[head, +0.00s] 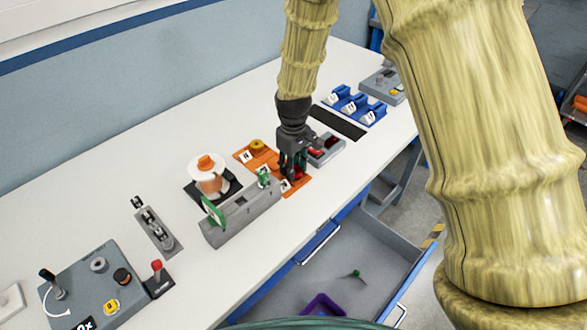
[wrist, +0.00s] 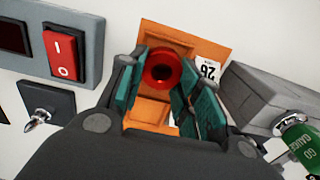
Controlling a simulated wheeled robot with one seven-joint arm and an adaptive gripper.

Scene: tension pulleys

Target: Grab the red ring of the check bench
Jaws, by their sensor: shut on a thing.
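The red ring (wrist: 162,70) shows in the wrist view as a round red piece with a dark centre hole. It lies between the two green-padded fingers of my gripper (wrist: 160,90), which are shut on it from both sides. Below it is an orange board (wrist: 205,48) with a printed white label. In the head view my gripper (head: 292,165) points down over the right part of the orange board (head: 303,184), and the ring is mostly hidden behind the fingers. I cannot tell whether the ring still touches the board.
A grey box with a red rocker switch (wrist: 60,52) stands close left of my gripper in the wrist view. A grey fixture (head: 240,215) with green tags stands close by. Blue holders (head: 355,104) stand farther back. An open drawer (head: 345,275) is below the bench's front edge.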

